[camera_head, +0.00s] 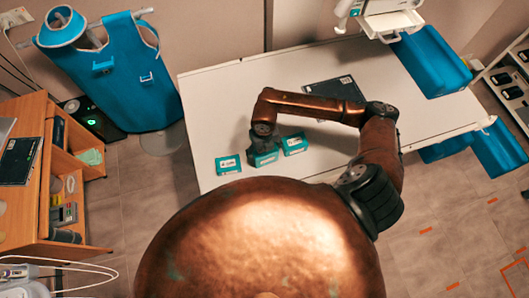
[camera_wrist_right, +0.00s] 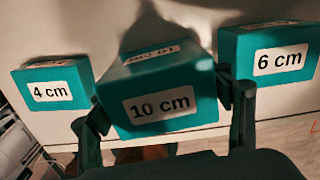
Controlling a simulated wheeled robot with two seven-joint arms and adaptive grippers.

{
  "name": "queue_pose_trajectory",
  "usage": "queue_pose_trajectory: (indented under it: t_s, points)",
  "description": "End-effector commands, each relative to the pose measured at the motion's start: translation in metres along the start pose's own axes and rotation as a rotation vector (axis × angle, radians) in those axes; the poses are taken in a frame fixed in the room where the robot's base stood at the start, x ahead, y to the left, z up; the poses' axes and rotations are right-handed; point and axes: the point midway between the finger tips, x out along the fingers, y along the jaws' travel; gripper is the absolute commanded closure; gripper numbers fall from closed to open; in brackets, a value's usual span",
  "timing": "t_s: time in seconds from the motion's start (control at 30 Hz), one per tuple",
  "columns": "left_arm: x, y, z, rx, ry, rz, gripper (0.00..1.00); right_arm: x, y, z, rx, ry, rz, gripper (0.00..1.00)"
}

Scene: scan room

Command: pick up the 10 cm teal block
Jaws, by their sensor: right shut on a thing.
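The 10 cm teal block (camera_wrist_right: 158,103) shows in the middle of the right wrist view, with its white label facing the camera. My right gripper (camera_wrist_right: 168,108) is shut on it, one finger on each side. In the head view the block (camera_head: 263,158) shows below the right gripper (camera_head: 263,146), over the white table. I cannot tell whether it touches the tabletop. The 4 cm teal block (camera_wrist_right: 50,88) is to the left and the 6 cm teal block (camera_wrist_right: 275,55) is to the right, close to a finger. My left gripper is not in view.
The white table (camera_head: 220,88) has free room at its left. A dark flat panel (camera_head: 335,90) lies behind my right arm. The smaller blocks also stand in the head view, at left (camera_head: 228,164) and right (camera_head: 294,144). A wooden desk (camera_head: 37,215) is far left.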

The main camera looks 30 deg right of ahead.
Motion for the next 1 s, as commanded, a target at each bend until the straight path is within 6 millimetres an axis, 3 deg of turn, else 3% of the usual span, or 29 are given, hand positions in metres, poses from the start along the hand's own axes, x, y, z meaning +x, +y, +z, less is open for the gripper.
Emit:
queue_pose_trajectory:
  t_s: [0.43, 0.77, 1.0]
  points:
    - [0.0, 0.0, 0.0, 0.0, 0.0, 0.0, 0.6, 0.0, 0.0, 0.0, 0.0, 0.0, -0.001, 0.74]
    - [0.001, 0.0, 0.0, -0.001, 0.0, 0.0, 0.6, -0.003, 0.0, 0.001, 0.0, -0.002, 0.001, 0.75]
    - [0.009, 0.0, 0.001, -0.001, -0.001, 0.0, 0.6, -0.023, 0.0, 0.002, -0.001, -0.005, 0.001, 0.75]
